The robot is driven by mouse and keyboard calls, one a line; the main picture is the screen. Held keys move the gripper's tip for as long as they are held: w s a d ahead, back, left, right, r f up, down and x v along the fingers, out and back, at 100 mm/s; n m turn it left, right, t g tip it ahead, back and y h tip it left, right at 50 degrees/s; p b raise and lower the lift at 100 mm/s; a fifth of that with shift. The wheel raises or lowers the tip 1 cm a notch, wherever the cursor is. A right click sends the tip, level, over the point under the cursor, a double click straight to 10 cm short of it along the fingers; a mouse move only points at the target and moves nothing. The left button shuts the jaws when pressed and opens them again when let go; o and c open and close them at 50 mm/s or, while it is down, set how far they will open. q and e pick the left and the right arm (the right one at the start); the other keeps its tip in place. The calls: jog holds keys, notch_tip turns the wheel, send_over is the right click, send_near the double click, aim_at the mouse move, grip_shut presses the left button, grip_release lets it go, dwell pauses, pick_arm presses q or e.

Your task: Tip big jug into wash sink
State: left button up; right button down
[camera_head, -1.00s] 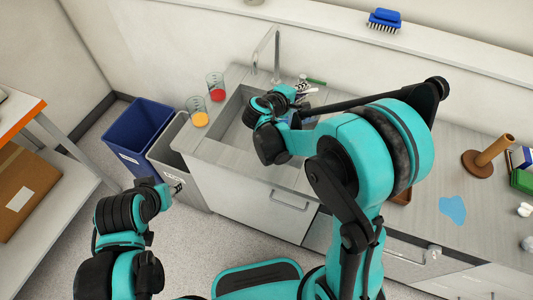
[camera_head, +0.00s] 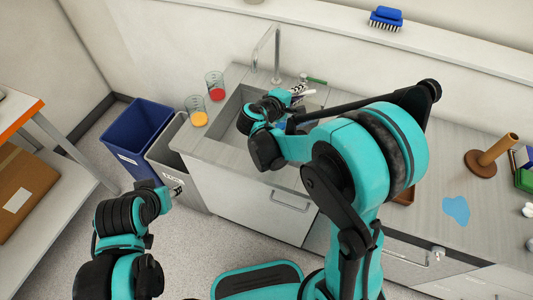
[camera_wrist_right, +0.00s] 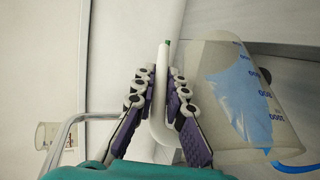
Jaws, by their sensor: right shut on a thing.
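The big jug (camera_wrist_right: 225,100) is clear, with blue volume marks and blue liquid inside. In the right wrist view it is on the right, beside my fingers. My right gripper (camera_wrist_right: 160,95) is shut on its pale handle, one finger on each side. In the head view the jug is mostly hidden behind my right arm; a bit of blue (camera_head: 284,124) shows over the sink. I cannot tell its exact tilt. The wash sink (camera_head: 226,122) is a grey basin set in the counter. My left gripper (camera_head: 177,190) is low at the left, its jaws unclear.
A tap (camera_head: 276,50) arches behind the sink. Beakers of red (camera_head: 216,86) and yellow liquid (camera_head: 197,112) stand left of it. Blue (camera_head: 138,135) and grey bins (camera_head: 172,150) are beside the counter. A brown peg stand (camera_head: 490,155) and blue puddle (camera_head: 456,209) are right.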

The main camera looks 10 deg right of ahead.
jog(key=shift+s+a+f+h+b, duration=0.25)
jog(key=shift+a+f+h+b, duration=0.15)
jog(key=shift+a+f+b, duration=0.65)
dwell(0.4)
jog(key=shift+s+a+f+n+t+h+b, duration=0.15)
jog(key=shift+a+f+n+t+h+b, duration=0.2)
jog(key=shift+b, duration=1.1)
